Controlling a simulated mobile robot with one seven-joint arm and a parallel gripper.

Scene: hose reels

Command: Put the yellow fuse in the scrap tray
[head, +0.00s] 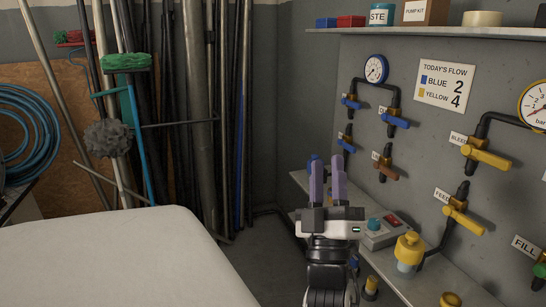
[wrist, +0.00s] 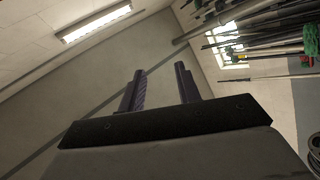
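My gripper (head: 327,160) is in the middle of the head view, pointing up, in front of the lower wall shelf. Its two purple fingers are apart with nothing visible between them; the wrist view shows the same gap (wrist: 160,70). Several yellow-topped items stand on the lower shelf: a larger yellow-capped piece with a clear bluish lower part (head: 408,252), a small yellow and dark piece (head: 371,286), and another yellow piece (head: 450,299) cut by the bottom edge. I cannot tell whether one of these is the yellow fuse. I see no clear scrap tray.
A grey control box (head: 382,232) with a red patch and teal knob stands on the lower shelf (head: 400,285), right of my gripper. Blue and yellow valves and gauges project from the wall above. A white surface (head: 110,260) fills the lower left. Poles lean behind.

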